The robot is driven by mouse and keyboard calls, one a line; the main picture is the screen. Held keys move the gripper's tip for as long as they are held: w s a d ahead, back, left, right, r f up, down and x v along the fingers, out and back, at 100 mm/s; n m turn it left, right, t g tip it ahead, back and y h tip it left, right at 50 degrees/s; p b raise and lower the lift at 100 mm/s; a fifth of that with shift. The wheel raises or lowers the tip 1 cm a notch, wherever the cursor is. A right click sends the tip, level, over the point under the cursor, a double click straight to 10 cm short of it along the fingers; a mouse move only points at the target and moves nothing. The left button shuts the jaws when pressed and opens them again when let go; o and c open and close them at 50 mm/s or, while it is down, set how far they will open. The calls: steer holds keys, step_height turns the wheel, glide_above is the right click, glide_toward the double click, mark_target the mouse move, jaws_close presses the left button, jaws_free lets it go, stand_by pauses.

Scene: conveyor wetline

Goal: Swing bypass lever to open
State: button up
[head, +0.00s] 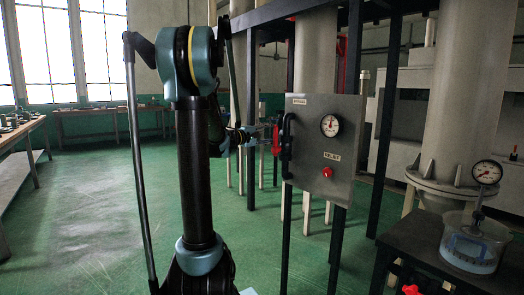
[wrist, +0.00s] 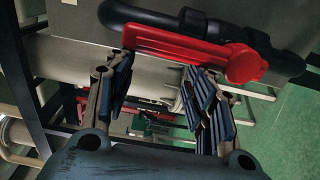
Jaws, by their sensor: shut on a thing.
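The bypass lever is a red bar that shows in the wrist view (wrist: 178,45), with its round pivot at the right on a black pipe (wrist: 150,14). The bar lies roughly along the pipe. In the head view the red lever (head: 276,138) shows small at the left side of a grey panel (head: 310,150) labelled BYPASS. The exact contact is partly hidden. In the head view my gripper (head: 258,138) is small and dark beside the lever.
The panel carries a gauge (head: 330,125) and a red RELIEF knob (head: 327,172). A dark table (head: 420,245) with a clear water container (head: 474,240) stands at right. Dark posts stand around the panel. Green floor (head: 90,215) is open at left.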

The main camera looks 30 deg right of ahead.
steer(key=shift+s+g, duration=0.3)
steer(key=shift+s, duration=0.6)
steer(key=a, duration=0.1)
steer(key=s+a, duration=0.1)
steer(key=a, duration=0.2)
steer(key=shift+s+r, duration=0.2)
steer(key=shift+r, duration=0.15)
steer(key=a, duration=0.1)
steer(key=w+a, duration=0.1)
steer(key=shift+a+f, duration=0.2)
steer(key=shift+a, duration=0.2)
